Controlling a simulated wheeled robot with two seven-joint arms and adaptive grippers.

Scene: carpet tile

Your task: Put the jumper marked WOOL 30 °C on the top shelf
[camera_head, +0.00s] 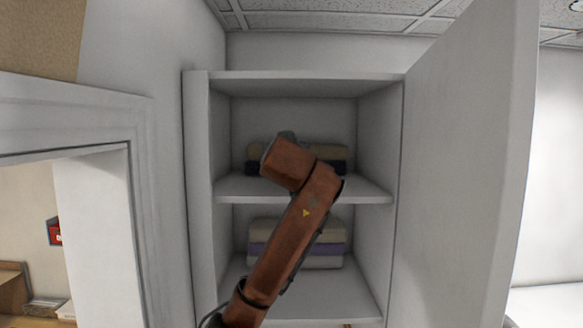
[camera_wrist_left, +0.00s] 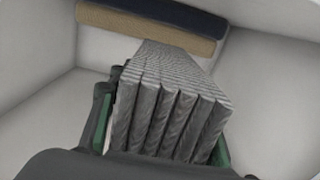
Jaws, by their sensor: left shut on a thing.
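My left gripper (camera_wrist_left: 165,128) is shut on a grey, ribbed, folded jumper (camera_wrist_left: 170,95) with several layers, seen in the left wrist view. The green-edged fingers lie on both sides of it. No care label can be read, so I cannot tell whether it is the WOOL 30 °C one. In the head view my reddish-brown left arm reaches into the upper compartment of a white cupboard and hides the gripper and the jumper. The cupboard's middle shelf (camera_head: 372,193) shows below the arm's end. My right gripper is not in view.
A tan and dark folded pile (camera_head: 338,160) lies at the back of the upper compartment, partly behind my arm. A cream and lilac pile (camera_head: 263,238) lies in the compartment below. The cupboard door (camera_head: 465,150) stands open at the right. A wall and doorway frame are left.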

